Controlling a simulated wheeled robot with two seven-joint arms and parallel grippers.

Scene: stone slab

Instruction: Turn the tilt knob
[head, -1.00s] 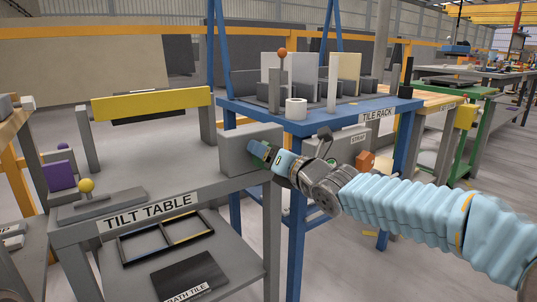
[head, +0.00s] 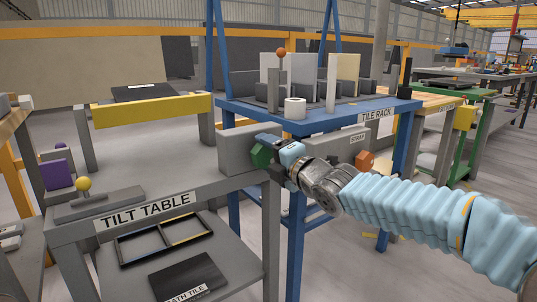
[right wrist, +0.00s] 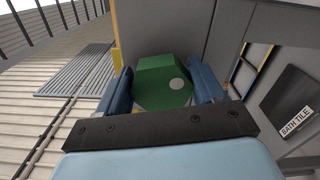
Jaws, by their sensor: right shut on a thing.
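The tilt table (head: 75,232) stands at the left, with a grey box (head: 236,152) at its right end. A green faceted knob (head: 261,156) sits on the right side of this box. My right gripper (head: 268,154) is at the knob, its arm coming in from the right. In the right wrist view the green knob (right wrist: 160,82), with a pale dot on its face, lies between the two blue fingers (right wrist: 165,90). The gripper is shut on it. My left gripper is not in view.
A blue tile rack table (head: 330,118) stands just behind my right gripper. A yellow bar (head: 152,107) spans the tilt table, with a dark flat panel (head: 145,92) behind it. A lever with a yellow ball (head: 83,184) is at the table's front left. A bath tile (head: 188,277) lies below.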

